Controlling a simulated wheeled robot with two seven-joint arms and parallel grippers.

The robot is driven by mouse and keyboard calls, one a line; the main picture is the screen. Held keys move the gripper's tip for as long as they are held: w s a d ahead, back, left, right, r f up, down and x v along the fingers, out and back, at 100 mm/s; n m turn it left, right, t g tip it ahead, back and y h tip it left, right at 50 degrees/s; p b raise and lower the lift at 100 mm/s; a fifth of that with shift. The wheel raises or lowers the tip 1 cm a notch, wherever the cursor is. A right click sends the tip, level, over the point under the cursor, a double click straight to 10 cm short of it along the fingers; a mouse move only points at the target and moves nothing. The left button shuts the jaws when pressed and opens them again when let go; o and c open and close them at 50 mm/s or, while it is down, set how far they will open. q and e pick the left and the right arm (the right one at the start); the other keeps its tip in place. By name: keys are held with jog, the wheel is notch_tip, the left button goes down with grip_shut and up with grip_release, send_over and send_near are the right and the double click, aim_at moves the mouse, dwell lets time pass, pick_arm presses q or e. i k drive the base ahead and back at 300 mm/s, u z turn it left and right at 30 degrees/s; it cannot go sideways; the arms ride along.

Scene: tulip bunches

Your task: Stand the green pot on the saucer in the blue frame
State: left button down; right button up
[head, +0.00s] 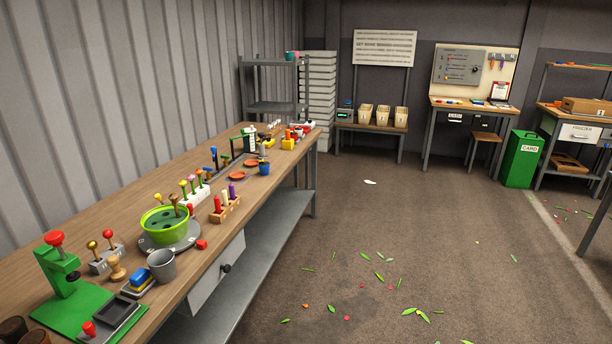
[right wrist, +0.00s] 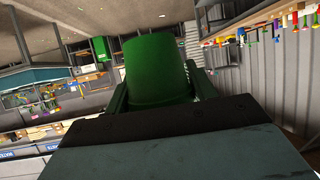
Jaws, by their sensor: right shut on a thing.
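A dark green pot (right wrist: 158,68) fills the middle of the right wrist view. My right gripper (right wrist: 158,82) is shut on it, one finger at each side. The pot is held clear of the bench; the head view shows neither it nor my grippers. In the head view, two orange saucers (head: 237,176) and (head: 250,162) lie on the far half of the long bench. A blue frame around either saucer is too small to make out. My left gripper is not in view.
The wooden bench (head: 140,193) is crowded. A small blue pot (head: 264,168) stands beside the saucers. A wooden block with coloured pegs (head: 225,209) and a lime green bowl (head: 164,225) on a grey turntable are nearer. The floor (head: 400,240) is open, with scattered leaves and petals.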

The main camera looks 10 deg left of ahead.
aim_at(237, 176)
jog(key=z, duration=0.2)
jog(key=i, duration=1.45)
jog(key=u, duration=0.3)
jog(key=i, duration=1.4)
jog(key=u, duration=1.8)
jog(key=i, duration=0.7)
jog(key=u, duration=0.6)
